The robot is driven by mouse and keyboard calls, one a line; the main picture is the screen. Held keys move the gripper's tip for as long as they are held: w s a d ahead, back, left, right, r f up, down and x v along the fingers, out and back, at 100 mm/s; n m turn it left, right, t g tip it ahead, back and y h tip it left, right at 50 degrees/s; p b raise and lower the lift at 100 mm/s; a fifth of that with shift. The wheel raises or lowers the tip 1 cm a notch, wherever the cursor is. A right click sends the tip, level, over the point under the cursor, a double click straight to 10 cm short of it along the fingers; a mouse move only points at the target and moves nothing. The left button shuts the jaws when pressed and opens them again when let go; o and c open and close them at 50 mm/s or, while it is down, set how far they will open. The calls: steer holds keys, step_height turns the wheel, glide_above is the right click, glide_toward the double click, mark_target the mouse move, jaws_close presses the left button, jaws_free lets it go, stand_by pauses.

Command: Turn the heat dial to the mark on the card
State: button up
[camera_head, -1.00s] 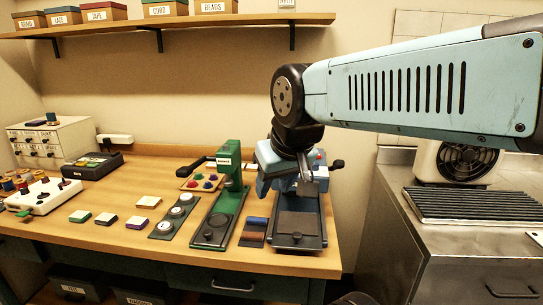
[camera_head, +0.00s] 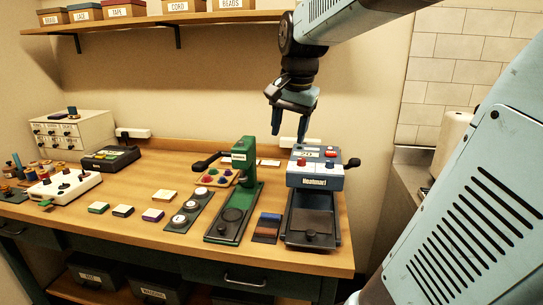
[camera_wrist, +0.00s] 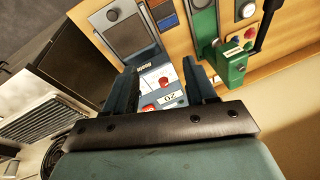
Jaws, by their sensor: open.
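The heat press (camera_head: 316,181) stands at the right end of the wooden table, with a blue and white head over a dark plate. The wrist view shows the press top with a red knob (camera_wrist: 163,81) and a "20"-like label upside down (camera_wrist: 170,98). My gripper (camera_head: 289,130) is open and empty above and behind the press head, apart from it. I cannot make out a marked card.
A green press (camera_head: 240,195) with a dark lever stands left of the heat press. Coloured swatches (camera_head: 266,228) lie between them. A strip with round white pieces (camera_head: 185,213) and several small blocks lie further left. A shelf with boxes (camera_head: 124,9) hangs above.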

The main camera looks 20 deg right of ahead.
steer(key=w+d+m+g, duration=0.1)
steer(key=w+d+m, duration=0.4)
steer(key=w+d, duration=0.15)
steer(key=m+g, duration=0.2)
steer(key=m, duration=0.4)
glide_above(302, 159)
step_height(302, 159, down, 14)
steer(key=shift+s+f, duration=0.1)
steer(key=shift+f, duration=0.15)
steer(key=shift+c, duration=0.4)
steer(key=c, duration=0.9)
steer(key=shift+d, duration=0.15)
jaws_close()
